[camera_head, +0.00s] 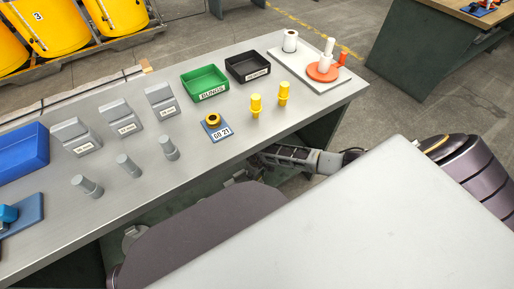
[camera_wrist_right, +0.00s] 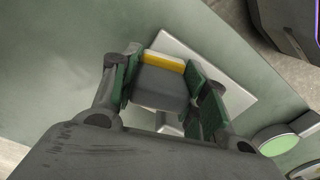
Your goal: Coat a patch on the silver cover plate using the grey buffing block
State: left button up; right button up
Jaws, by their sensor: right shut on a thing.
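The grey buffing block (camera_wrist_right: 160,88), with a yellow strip along its far edge, is between the fingers of my right gripper (camera_wrist_right: 165,88) in the right wrist view. The gripper is shut on it. Behind the block is a pale square plate (camera_wrist_right: 236,98), which looks like the silver cover plate, set against a green surface. The block overlaps the plate in this view; I cannot tell whether they touch. In the head view my right gripper (camera_head: 246,176) is low at the table's front edge, partly hidden. The plate cannot be made out there. My left gripper is not in view.
The grey table (camera_head: 235,120) carries a green bin (camera_head: 205,82), a black bin (camera_head: 248,67), yellow pegs (camera_head: 256,104), a blue-based part (camera_head: 215,127), grey blocks and cylinders, and a blue bin (camera_head: 22,150). A round green-faced part (camera_wrist_right: 274,138) is at lower right in the wrist view.

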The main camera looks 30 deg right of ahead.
aim_at(245, 186)
jog(key=shift+s+a+p, duration=0.1)
jog(key=shift+a+p, duration=0.5)
jog(key=shift+a, duration=0.95)
jog(key=shift+a, duration=0.15)
jog(key=shift+a+p, duration=0.35)
jog(key=shift+a, duration=1.25)
jog(key=shift+s, duration=0.1)
jog(key=shift+a, duration=0.1)
jog(key=shift+a+p, duration=0.4)
jog(key=shift+a, duration=1.25)
jog(key=shift+a, duration=0.1)
